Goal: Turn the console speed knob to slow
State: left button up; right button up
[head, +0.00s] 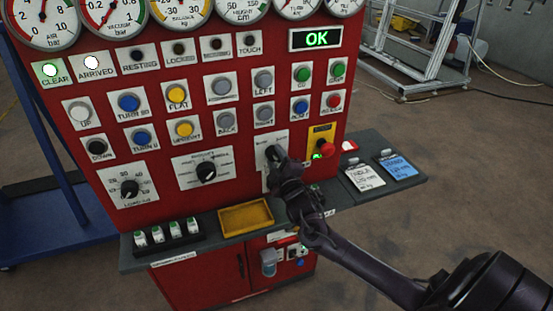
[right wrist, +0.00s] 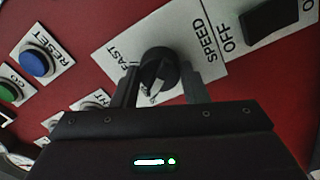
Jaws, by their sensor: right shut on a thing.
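The speed knob (right wrist: 158,70) is a round black knob on a white plate (right wrist: 125,55) marked SPEED and FAST in the right wrist view. My right gripper (right wrist: 161,88) has its fingers on either side of the knob and is shut on it. In the head view my right gripper (head: 275,160) reaches the plate at the right of the red console (head: 228,160) and hides most of the knob. A pale mark shows on the knob, but its exact setting is unclear. The SLOW label is not readable. My left gripper is not in view.
A black switch (right wrist: 270,18) marked OFF sits beside the speed plate. A red stop button (head: 327,148) is close to the right of my gripper. A yellow tray (head: 246,217) and a grey shelf (head: 405,183) with tags lie below. A green OK display (head: 315,39) is lit.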

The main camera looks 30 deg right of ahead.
dwell(0.4)
jog(key=o, duration=1)
jog(key=b+v, duration=0.1)
jog(key=v, duration=0.6)
jog(key=shift+s+a, duration=0.15)
jog(key=shift+s, duration=0.2)
jog(key=shift+f, duration=0.15)
